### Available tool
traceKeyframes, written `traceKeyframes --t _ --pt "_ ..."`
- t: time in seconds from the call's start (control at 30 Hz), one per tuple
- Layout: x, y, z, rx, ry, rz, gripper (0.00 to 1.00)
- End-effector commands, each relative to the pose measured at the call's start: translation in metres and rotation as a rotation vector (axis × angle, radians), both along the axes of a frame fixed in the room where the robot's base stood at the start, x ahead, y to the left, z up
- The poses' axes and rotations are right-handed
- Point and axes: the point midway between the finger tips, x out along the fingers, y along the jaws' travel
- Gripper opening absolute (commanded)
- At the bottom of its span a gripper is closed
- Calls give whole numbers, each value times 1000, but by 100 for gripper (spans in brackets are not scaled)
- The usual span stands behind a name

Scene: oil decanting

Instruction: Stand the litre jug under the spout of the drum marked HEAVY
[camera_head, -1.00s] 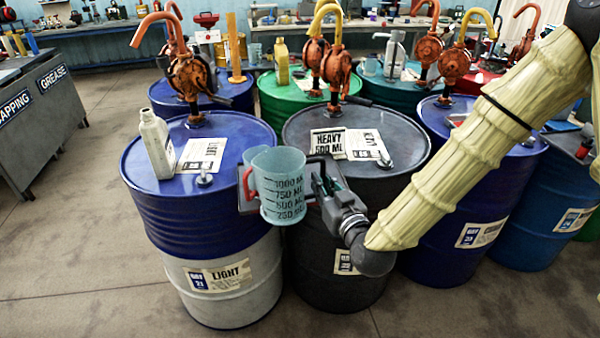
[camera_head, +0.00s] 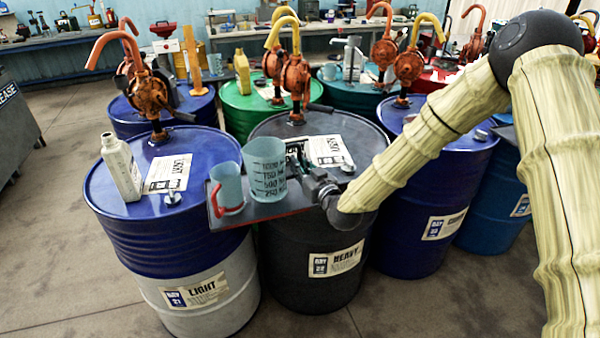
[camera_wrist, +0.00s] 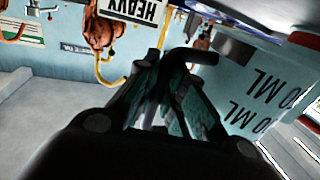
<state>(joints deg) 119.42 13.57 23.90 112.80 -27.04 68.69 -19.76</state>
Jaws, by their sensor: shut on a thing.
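The pale blue litre jug (camera_head: 265,168) is upright, with dark volume marks on its wall. My gripper (camera_head: 308,172) is at its right side, shut on it; the hold itself is partly hidden. In the wrist view the fingers (camera_wrist: 170,88) are beside the jug wall (camera_wrist: 262,85), whose lettering appears upside down. The dark grey HEAVY drum (camera_head: 322,225) stands behind the jug. Its orange pump (camera_head: 296,76) has a yellow spout (camera_head: 280,33) curving left, above the jug in the picture. The jug overlaps a dark red-edged ledge (camera_head: 300,207); I cannot tell whether they touch.
A smaller blue jug with a red handle (camera_head: 227,188) stands on the ledge, just left of the litre jug. The blue-topped LIGHT drum (camera_head: 160,230) with a white bottle (camera_head: 122,166) is to the left. Another blue drum (camera_head: 432,200) is to the right.

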Motion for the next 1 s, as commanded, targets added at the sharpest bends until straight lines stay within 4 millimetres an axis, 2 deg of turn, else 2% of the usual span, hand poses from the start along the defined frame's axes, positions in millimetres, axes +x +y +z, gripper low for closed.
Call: traceKeyframes --t 0.07,0.4,0.9,0.93,1.0 --pt "9 -2 1 0 -1 -2 0" --pt "6 -1 -31 0 0 -1 0" --pt "6 -1 -39 0 -1 -1 0" --pt "6 -1 -39 0 -1 -1 13" --pt "6 -1 -38 0 0 -1 25"
